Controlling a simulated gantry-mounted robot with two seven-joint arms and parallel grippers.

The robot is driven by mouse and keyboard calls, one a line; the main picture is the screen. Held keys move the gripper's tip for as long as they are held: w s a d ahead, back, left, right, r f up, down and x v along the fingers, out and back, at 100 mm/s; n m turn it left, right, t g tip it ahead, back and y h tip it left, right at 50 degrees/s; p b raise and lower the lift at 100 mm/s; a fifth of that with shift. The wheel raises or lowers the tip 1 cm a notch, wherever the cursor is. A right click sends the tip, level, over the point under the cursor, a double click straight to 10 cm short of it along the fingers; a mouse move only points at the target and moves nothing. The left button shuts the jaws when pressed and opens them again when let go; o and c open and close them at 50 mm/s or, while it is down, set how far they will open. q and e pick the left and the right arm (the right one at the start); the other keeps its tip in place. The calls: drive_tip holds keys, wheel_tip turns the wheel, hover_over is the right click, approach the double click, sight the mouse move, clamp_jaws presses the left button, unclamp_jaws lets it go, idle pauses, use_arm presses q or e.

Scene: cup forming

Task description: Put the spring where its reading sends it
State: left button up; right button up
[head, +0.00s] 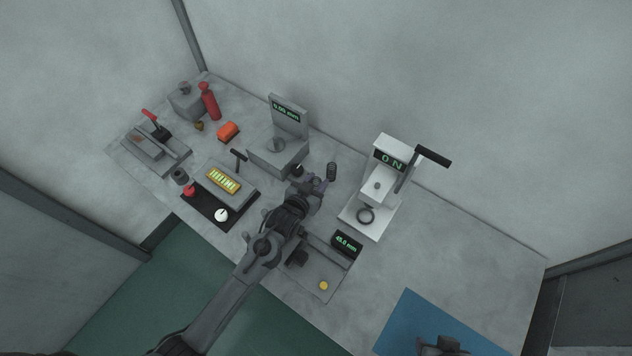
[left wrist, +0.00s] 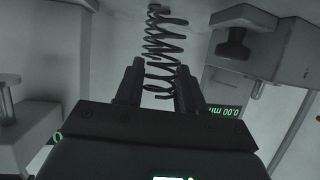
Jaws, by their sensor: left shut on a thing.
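A dark coil spring (head: 332,171) stands out from the tip of my left gripper (head: 316,190), above the bench. In the left wrist view the spring (left wrist: 163,45) passes between the two fingers of the left gripper (left wrist: 160,75), which is shut on it. A white lever press (head: 378,190) reads 0 N and has a dark ring on its base. A grey gauge (head: 279,150) reads 0.00 mm. A low fixture (head: 325,268) with a yellow button has a display (head: 346,243) reading 45.0 mm. A dark shape (head: 440,346) at the bottom edge may be my right gripper; its jaws are unclear.
A blue mat (head: 405,325) lies at the front right. A black base with a glowing yellow block (head: 222,179), a red knob and a white knob stands left. A red bottle (head: 209,100), an orange block (head: 228,131) and a lever tool (head: 157,143) are further left. Bench right of the press is clear.

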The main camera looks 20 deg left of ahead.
use_arm(q)
drive_tip(key=shift+f, duration=0.6)
drive_tip(key=o, duration=1.1)
drive_tip(key=shift+r, duration=0.5)
drive_tip(key=shift+s+r, duration=0.25)
drive_tip(key=shift+s, duration=0.1)
drive_tip(key=s+a+r+g, duration=0.1)
drive_tip(key=s+r+g, duration=0.1)
drive_tip(key=s, duration=0.8)
drive_tip(key=s+a+r+g+p, duration=0.1)
drive_tip(key=s+g, duration=0.3)
drive_tip(key=s, duration=0.6)
drive_tip(key=s+a+r+g+y, duration=0.1)
drive_tip(key=s+g, duration=0.3)
drive_tip(key=s, duration=0.6)
drive_tip(key=shift+s+a+r+m, duration=0.2)
drive_tip(key=shift+a+r+m, duration=0.2)
drive_tip(key=shift+a+r, duration=0.45)
drive_tip(key=shift+p, duration=0.3)
